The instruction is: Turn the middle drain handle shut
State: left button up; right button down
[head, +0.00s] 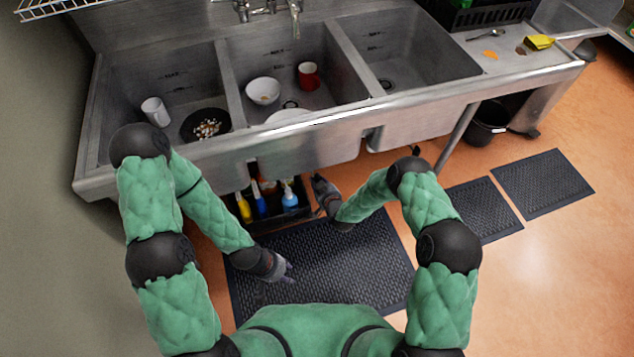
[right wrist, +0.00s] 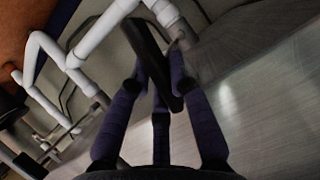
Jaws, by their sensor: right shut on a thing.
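The sink has three steel basins, and the middle basin (head: 330,95) holds dishes. My right gripper (head: 321,184) is below the front of this basin in the head view. In the right wrist view, the fingers of my right gripper (right wrist: 157,80) are closed around a black bar-shaped handle (right wrist: 146,48), beside white pipes and the grey basin underside. The handle's far end and its joint with the drain are not clear. I cannot make out the handle in the head view. My left gripper (head: 284,270) hangs low over the black floor mat, empty, its finger opening too small to judge.
A black crate (head: 246,218) with several bottles stands under the sink, close to my right gripper. White pipes (right wrist: 95,40) run beside the handle. A sink leg (head: 459,135) and a black bin (head: 487,124) stand farther right. The floor mat (head: 345,262) is clear.

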jog(key=m+y+b, duration=0.1)
jog(key=m+y, duration=0.1)
jog(key=m, duration=0.2)
jog(key=f+m+y+b, duration=0.1)
jog(key=m+y, duration=0.1)
jog(key=m, duration=0.2)
jog(key=m+t+y+b, duration=0.1)
jog(key=m+y, duration=0.1)
jog(key=m, duration=0.2)
jog(key=shift+w+d+f+y, duration=0.15)
jog(key=shift+d+f+y, duration=0.1)
jog(key=shift+d+y, duration=0.1)
dwell(0.5)
jog(key=c, duration=1.1)
grip_release()
jog(key=shift+c, duration=0.2)
jog(key=v, duration=1.2)
